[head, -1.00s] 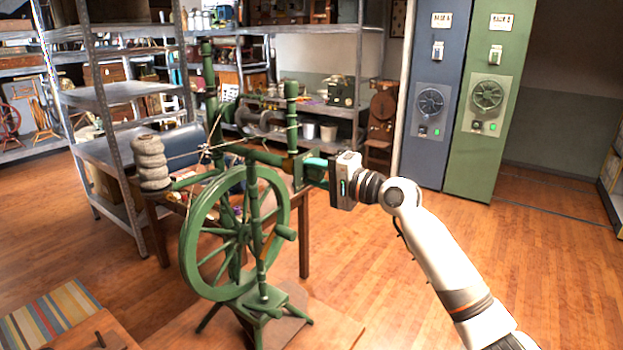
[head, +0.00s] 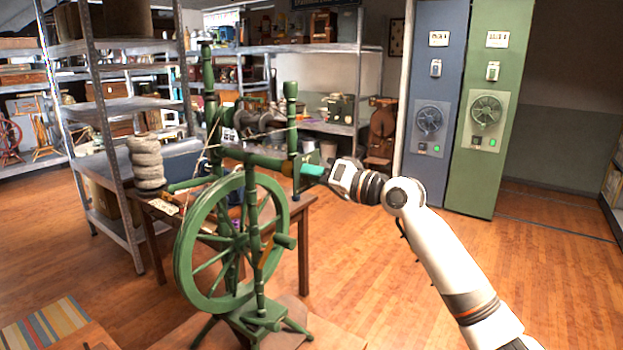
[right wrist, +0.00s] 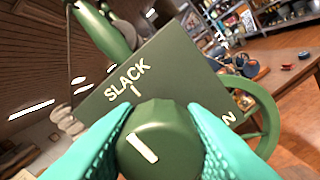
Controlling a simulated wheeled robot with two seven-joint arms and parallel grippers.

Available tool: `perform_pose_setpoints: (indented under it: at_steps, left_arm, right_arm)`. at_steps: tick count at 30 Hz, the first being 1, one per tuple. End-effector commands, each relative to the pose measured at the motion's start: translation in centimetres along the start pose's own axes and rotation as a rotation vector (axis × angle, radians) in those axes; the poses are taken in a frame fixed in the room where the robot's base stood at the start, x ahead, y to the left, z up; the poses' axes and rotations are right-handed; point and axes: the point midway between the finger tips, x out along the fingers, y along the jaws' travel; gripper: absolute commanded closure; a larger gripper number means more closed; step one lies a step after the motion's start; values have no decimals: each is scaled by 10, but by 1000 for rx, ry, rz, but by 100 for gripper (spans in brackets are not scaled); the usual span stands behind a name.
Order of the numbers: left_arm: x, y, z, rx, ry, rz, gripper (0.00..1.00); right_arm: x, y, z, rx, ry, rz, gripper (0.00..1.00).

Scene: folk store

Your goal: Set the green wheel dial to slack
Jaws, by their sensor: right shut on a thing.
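The green spinning wheel (head: 186,255) stands in the middle of the head view. My right gripper (head: 302,171) reaches its upper right side from the right. In the right wrist view, its teal fingers sit on both sides of a round green dial knob (right wrist: 165,118) and are shut on it. The knob's white mark (right wrist: 142,148) lies at the lower left of its face. The word SLACK (right wrist: 127,80) and a short tick stand on the green plate (right wrist: 180,60) above and left of the knob. Another label, mostly hidden, ends in N (right wrist: 230,118). My left gripper is out of view.
Metal shelves (head: 110,100) fill the left and back. A blue cabinet (head: 430,170) and a green cabinet (head: 480,170) stand at right. The floor at right is clear.

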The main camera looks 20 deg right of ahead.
Motion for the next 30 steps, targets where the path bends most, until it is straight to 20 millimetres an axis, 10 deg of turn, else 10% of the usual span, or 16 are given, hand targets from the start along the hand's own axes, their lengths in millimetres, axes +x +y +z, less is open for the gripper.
perform_pose_setpoints:
  at_steps: [18, 19, 22, 30]
  left_arm:
    - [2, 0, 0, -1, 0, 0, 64]
    - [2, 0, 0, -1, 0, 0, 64]
    - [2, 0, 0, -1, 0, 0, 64]
    - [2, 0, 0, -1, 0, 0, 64]
  right_arm:
    - [0, -2, -3, -38, 8, -4, 92]
    - [0, -2, -3, -38, 8, -4, 64]
    - [0, -2, -2, -37, 6, -3, 48]
    - [0, -1, -1, -37, 3, -1, 47]
